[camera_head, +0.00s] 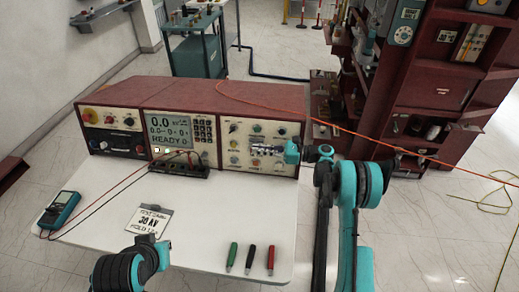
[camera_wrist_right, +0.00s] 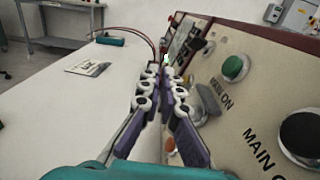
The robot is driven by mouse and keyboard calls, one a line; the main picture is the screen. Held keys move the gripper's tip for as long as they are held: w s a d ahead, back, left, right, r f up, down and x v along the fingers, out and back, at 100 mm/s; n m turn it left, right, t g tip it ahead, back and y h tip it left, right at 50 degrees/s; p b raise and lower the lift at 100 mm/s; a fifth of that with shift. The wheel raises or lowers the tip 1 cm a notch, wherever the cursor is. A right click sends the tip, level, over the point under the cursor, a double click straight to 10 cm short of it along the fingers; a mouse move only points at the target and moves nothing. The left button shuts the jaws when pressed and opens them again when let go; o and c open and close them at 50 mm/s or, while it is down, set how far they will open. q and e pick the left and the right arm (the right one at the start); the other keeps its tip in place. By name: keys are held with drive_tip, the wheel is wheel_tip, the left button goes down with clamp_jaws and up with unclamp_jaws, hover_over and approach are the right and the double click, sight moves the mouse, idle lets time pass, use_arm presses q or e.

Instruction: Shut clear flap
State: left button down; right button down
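The transformer test console (camera_head: 190,120) stands at the back of the white table. No clear flap can be made out for certain; a small dark tilted piece (camera_wrist_right: 209,99) juts from the console face beside the green MAIN ON button (camera_wrist_right: 235,67) in the right wrist view. My right gripper (camera_head: 262,150) is in front of the console's right panel, partly hiding its controls. In the right wrist view its fingers (camera_wrist_right: 164,76) lie close together with a narrow gap and nothing visible between them.
A teal multimeter (camera_head: 60,209) with red and black leads lies at the table's left. A 30 kV card (camera_head: 148,221) and green, black and red pens (camera_head: 251,258) lie nearer the front. A dark red shelf rack (camera_head: 445,90) stands behind right.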

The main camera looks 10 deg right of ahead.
drive_tip(key=shift+s+f+n+b, duration=0.15)
drive_tip(key=shift+f+n+b, duration=0.5)
drive_tip(key=shift+n, duration=0.75)
drive_tip(key=shift+f, duration=0.1)
drive_tip(key=c, duration=1.8)
unclamp_jaws()
drive_tip(key=shift+o, duration=0.2)
drive_tip(key=v, duration=1.2)
